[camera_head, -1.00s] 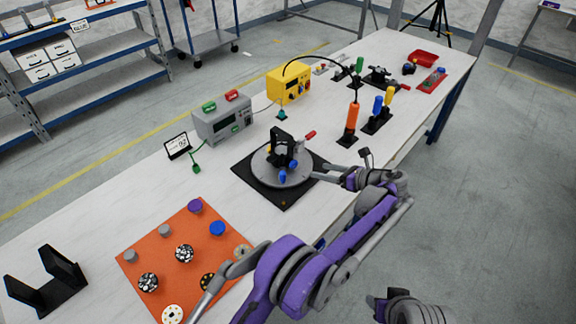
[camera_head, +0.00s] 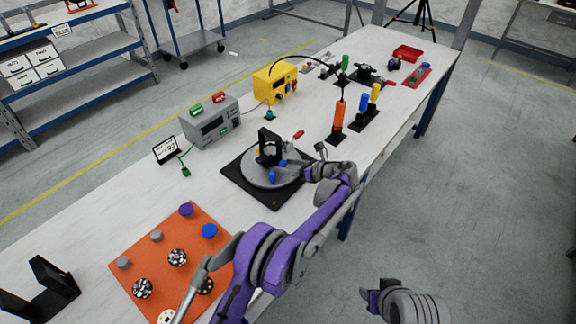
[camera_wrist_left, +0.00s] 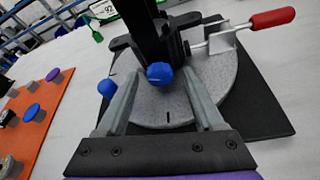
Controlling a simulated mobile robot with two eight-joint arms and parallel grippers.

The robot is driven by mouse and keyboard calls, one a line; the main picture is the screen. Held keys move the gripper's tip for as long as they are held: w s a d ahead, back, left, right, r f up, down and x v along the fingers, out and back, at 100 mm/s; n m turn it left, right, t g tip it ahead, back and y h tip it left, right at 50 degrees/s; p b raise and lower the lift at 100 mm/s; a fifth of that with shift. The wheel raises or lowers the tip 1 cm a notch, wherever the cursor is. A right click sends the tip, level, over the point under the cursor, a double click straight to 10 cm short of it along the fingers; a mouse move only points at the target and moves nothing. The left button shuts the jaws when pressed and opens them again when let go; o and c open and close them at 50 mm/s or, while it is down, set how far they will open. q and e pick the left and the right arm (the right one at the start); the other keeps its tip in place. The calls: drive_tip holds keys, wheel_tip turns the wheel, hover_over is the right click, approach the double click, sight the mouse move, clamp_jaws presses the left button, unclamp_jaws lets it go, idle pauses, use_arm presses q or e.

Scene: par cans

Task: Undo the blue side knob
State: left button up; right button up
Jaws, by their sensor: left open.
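A black upright clamp (camera_head: 268,148) stands on a round grey plate (camera_head: 252,179) over a black square base (camera_head: 237,181). Two blue knobs show at its foot. One blue knob (camera_wrist_left: 160,73) faces the left wrist camera, centred between the fingers; it shows in the head view too (camera_head: 283,163). The other blue knob (camera_wrist_left: 107,88) is just outside the left finger, and also shows in the head view (camera_head: 272,177). My left gripper (camera_wrist_left: 160,80) is open, with no visible grip on either knob. My right gripper (camera_head: 371,298) is at the bottom right, away from the table; its jaws are unclear.
A red-handled lever (camera_wrist_left: 272,18) sticks out right of the clamp. An orange mat (camera_head: 130,268) with several round pieces lies at the near left. A grey meter box (camera_head: 212,124), a yellow box (camera_head: 275,85) and an orange screwdriver-like tool (camera_head: 339,115) stand farther back.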

use_arm(q)
clamp_jaws()
idle(0.4)
drive_tip(key=shift+s+f+n+t+h+b, duration=0.15)
drive_tip(key=shift+n+t+h+b, duration=0.35)
drive_tip(key=shift+n+b, duration=0.6)
drive_tip(key=shift+a+n+t+h+b, duration=0.1)
drive_tip(key=shift+n+t+h+b, duration=0.3)
drive_tip(key=shift+n+t+b, duration=0.7)
unclamp_jaws()
